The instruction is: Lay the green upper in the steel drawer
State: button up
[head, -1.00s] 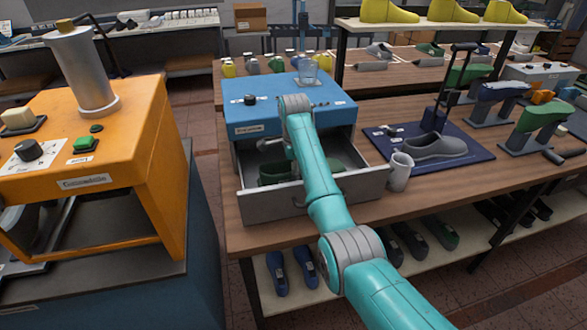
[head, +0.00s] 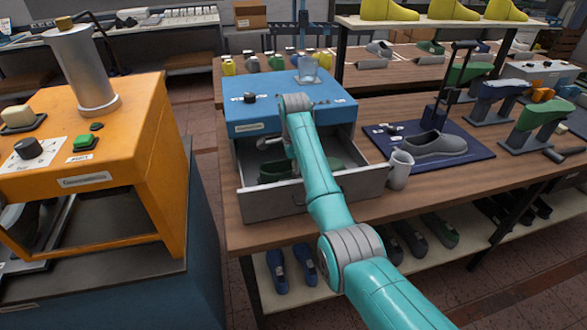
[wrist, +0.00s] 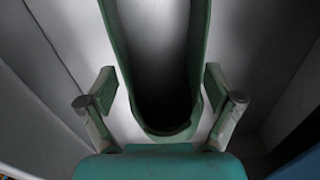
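The green upper (head: 276,171) lies in the open steel drawer (head: 275,205) below the blue cabinet, partly hidden by my arm. In the wrist view the green upper (wrist: 193,75) is long and hollow, with its opening facing the camera and its rounded end nearest my palm. My gripper (wrist: 158,100) is open, with one finger on each side of the upper and a visible gap to each. The bare grey drawer floor (wrist: 245,45) shows around the upper. In the head view my gripper is mostly hidden behind my arm.
A grey shoe (head: 437,145) lies on a blue mat (head: 478,150). An orange machine (head: 110,200) stands at left.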

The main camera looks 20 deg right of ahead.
dwell(0.3)
notch_tip(320, 180, up, 8)
jog(key=shift+s+f, duration=0.25)
jog(key=shift+s, duration=0.05)
dwell(0.4)
